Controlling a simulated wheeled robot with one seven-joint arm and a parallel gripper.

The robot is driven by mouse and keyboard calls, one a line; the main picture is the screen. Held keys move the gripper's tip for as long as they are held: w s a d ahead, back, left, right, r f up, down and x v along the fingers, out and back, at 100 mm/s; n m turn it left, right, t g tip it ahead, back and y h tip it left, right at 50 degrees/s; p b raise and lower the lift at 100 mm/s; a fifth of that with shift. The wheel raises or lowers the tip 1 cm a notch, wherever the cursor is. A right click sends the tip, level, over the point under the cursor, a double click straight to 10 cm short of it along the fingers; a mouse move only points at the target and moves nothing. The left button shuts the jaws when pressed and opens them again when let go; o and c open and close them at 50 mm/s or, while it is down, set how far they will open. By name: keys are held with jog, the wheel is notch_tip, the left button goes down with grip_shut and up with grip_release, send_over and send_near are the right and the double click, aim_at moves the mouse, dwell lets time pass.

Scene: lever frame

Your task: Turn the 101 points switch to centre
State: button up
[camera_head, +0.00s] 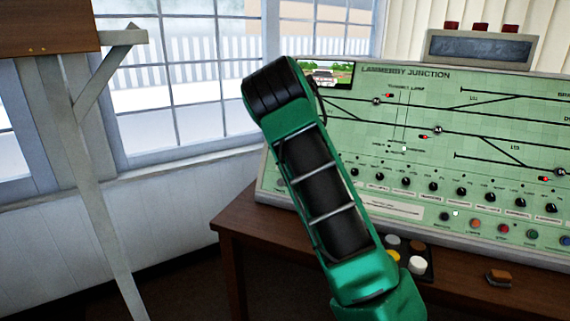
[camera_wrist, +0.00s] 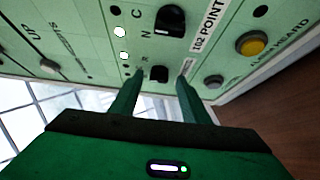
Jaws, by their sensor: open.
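My gripper (camera_wrist: 158,84) is open in the wrist view, its two green fingers reaching toward the green panel. A small black knob (camera_wrist: 159,74) shows between the fingertips, partly cut off by them; its label is not readable, so I cannot tell if it is the 101 points switch. I cannot tell if the fingers touch it. Beside it, a larger black knob (camera_wrist: 170,20) stands near the label "102 POINT", with the letters C, N and R close by. In the head view, the panel (camera_head: 385,115) carries a row of black knobs; my green arm hides its left part and my gripper.
A yellow button (camera_wrist: 252,44) sits at the right in the wrist view. In the head view the panel stands on a wooden desk (camera_head: 470,285), with a tray of coloured caps (camera_head: 405,255) and a brown block (camera_head: 498,279). A display box (camera_head: 478,48) stands above.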

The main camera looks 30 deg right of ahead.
jog(key=v, duration=1)
jog(key=shift+s, duration=0.3)
jog(key=s+a+m+g+y, duration=0.1)
jog(key=s+a+m+g, duration=0.2)
jog(key=s, duration=1.3)
jog(key=s+a+m+g+y, duration=0.1)
jog(key=s+a+m+g, duration=0.3)
jog(key=s+m, duration=0.5)
jog(key=s+a+m+g+y, duration=0.1)
jog(key=s+a+m+g, duration=0.2)
jog(key=s, duration=2.1)
jog(key=m+g, duration=0.3)
jog(key=shift+a+f, duration=0.3)
jog(key=shift+f, duration=0.1)
jog(key=shift+c, duration=1.4)
